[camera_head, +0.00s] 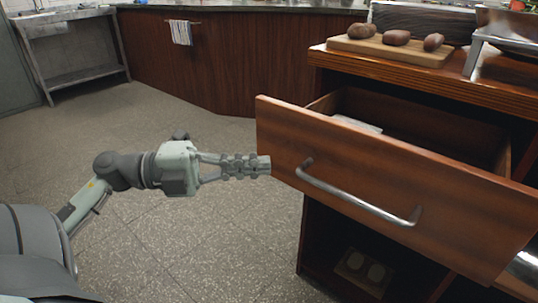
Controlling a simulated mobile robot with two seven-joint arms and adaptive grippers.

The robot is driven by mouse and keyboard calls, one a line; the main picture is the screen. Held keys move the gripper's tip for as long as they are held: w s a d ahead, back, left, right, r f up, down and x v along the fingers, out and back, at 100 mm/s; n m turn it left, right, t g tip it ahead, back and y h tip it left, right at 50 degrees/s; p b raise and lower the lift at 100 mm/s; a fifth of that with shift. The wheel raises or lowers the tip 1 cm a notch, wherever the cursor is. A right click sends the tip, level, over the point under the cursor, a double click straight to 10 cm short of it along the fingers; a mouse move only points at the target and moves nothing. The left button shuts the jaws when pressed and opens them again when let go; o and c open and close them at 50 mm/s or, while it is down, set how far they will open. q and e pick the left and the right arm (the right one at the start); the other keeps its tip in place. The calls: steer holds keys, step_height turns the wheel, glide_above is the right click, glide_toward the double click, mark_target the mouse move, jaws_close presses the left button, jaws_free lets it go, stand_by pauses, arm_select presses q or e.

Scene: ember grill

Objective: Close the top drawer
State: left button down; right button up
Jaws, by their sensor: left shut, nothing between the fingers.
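The top drawer (350,163) of the wooden cabinet is pulled out, and its open inside shows a pale flat item (357,124). A curved metal handle (360,197) runs across its front panel. My left gripper (264,166) is shut and empty. Its fingertips are at the left end of the drawer front, left of the handle; I cannot tell whether they touch the wood. My right gripper is not in view.
On the cabinet top, a cutting board (392,49) holds several brown potatoes. An open shelf below the drawer holds a small tray (362,270). A grey metal table (75,55) and a wooden counter with a hanging towel (181,32) stand behind. The tiled floor at left is clear.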

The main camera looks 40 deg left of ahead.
arm_select(q)
steer(key=shift+w, duration=2)
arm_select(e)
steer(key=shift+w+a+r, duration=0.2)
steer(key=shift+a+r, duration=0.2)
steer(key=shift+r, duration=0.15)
